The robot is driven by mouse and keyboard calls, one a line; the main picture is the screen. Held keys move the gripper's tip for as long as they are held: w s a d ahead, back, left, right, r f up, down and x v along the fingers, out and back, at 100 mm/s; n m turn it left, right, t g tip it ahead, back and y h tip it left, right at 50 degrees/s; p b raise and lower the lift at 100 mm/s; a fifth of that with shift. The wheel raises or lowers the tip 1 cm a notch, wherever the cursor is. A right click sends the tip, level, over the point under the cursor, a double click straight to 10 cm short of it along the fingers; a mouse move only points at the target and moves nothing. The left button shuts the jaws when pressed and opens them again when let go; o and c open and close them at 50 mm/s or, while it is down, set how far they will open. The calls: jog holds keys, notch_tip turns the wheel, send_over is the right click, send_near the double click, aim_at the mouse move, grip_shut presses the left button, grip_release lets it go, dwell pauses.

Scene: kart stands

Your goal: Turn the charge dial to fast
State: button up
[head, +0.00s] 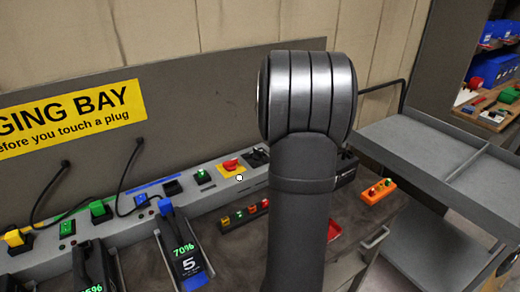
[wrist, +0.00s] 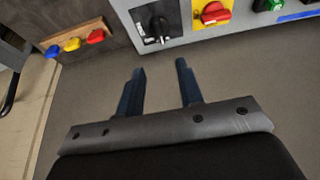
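The charge dial appears to be the black knob (wrist: 160,30) on a dark plate with small pale markings, near the top of the wrist view. Its markings are too small to read. In the head view a black dial (head: 255,157) shows at the right of the grey console, partly behind my arm. My gripper (wrist: 160,69) is open and empty, with its two dark fingers apart. In the wrist view the fingertips lie below the knob with a gap, not touching it. My arm hides the gripper in the head view.
A red switch (wrist: 214,13) on a yellow plate sits beside the dial, with a green button (wrist: 268,4) beyond it. A wooden strip with blue, yellow and red knobs (wrist: 72,45) is at left. Battery packs (head: 185,250) and a grey cart (head: 430,150) stand in the head view.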

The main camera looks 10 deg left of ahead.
jog(key=x, duration=1.5)
jog(key=shift+f, duration=0.1)
jog(key=shift+c, duration=0.4)
grip_shut()
